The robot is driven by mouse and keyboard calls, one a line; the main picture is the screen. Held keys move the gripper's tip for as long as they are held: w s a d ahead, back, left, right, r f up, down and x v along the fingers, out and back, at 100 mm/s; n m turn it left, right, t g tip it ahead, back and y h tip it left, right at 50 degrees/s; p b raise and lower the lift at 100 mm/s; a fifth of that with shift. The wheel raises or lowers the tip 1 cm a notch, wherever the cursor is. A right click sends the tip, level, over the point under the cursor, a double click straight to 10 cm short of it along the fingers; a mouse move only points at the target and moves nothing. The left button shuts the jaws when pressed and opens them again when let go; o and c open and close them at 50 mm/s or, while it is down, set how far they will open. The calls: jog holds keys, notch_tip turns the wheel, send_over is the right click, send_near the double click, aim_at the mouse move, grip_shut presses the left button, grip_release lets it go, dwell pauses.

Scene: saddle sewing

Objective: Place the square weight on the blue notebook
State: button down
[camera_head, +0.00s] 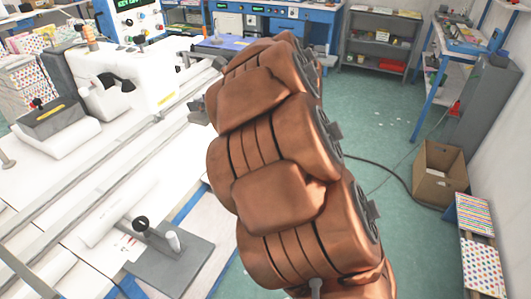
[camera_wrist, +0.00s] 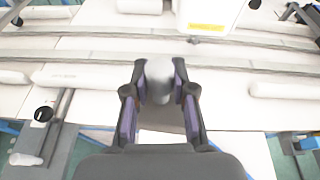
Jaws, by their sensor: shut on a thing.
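My gripper (camera_wrist: 159,82) has dark fingers with purple pads, and in the wrist view they are closed on a smooth grey piece with a rounded top (camera_wrist: 159,72). It appears to be the square weight; a grey-brown patch shows below it between the fingers, but I cannot tell its full shape. The piece is over the white table. A flat blue-purple item, seemingly the blue notebook (camera_head: 222,44), lies at the far end of the table in the head view. It cannot be made out in the wrist view. In the head view my copper-coloured arm hides the gripper and weight.
The white table (camera_head: 68,226) carries long metal rails (camera_head: 100,158) and a white sewing machine (camera_head: 120,75). A grey plate with a knob (camera_head: 168,268) is at its near edge. A cardboard box (camera_head: 440,175) stands on the open green floor to the right.

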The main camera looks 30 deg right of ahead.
jog(key=s+d+f+y+b, duration=0.1)
jog(key=s+d+f+b, duration=0.4)
jog(key=s+d+b, duration=0.35)
jog(key=s+d+f+y+b, duration=0.1)
jog(key=s+d+f+b, duration=0.3)
jog(key=s+d+b, duration=0.5)
jog(key=shift+n, duration=0.3)
jog(key=w, duration=0.4)
jog(key=w+f+p, duration=0.1)
jog(key=w, duration=0.4)
jog(key=w+d+p, duration=0.1)
jog(key=w, duration=0.4)
jog(key=shift+f, duration=0.2)
jog(key=shift+w+f+p, duration=0.15)
jog(key=shift+f+p, duration=0.15)
jog(key=shift+f, duration=1.4)
jog(key=shift+f+b, duration=0.3)
jog(key=shift+b, duration=0.2)
jog(key=c, duration=1)
grip_release()
jog(key=shift+o, duration=0.2)
